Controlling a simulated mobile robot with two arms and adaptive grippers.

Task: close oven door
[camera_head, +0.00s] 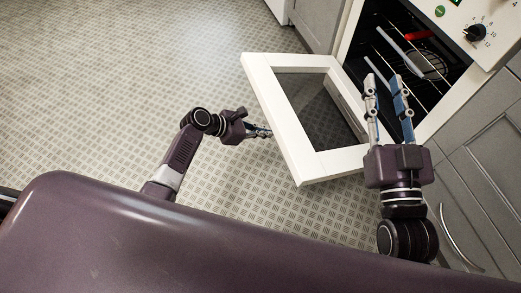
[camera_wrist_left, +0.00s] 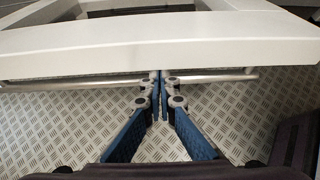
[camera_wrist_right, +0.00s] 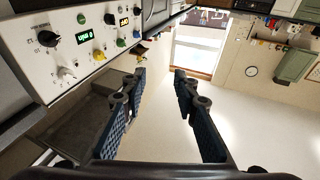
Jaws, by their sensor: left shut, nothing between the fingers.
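The oven door (camera_head: 263,83) is white-framed with a dark glass middle and hangs open, folded down from the oven (camera_head: 425,65). My left gripper (camera_head: 268,132) is shut and empty, beside the door's outer edge. In the left wrist view its fingertips (camera_wrist_left: 161,74) overlap the metal handle bar (camera_wrist_left: 220,77) under the white door edge (camera_wrist_left: 160,42); I cannot tell whether they touch it. My right gripper (camera_head: 388,82) is open and empty in front of the oven opening, above the door's right side. Its spread fingers (camera_wrist_right: 158,82) also show in the right wrist view.
A control panel with knobs (camera_head: 475,33) sits above the oven opening. Wire racks (camera_head: 425,62) show inside. Grey cabinets (camera_head: 490,150) stand right of the oven and another (camera_head: 318,22) to its left. The patterned floor (camera_head: 130,75) is clear at left.

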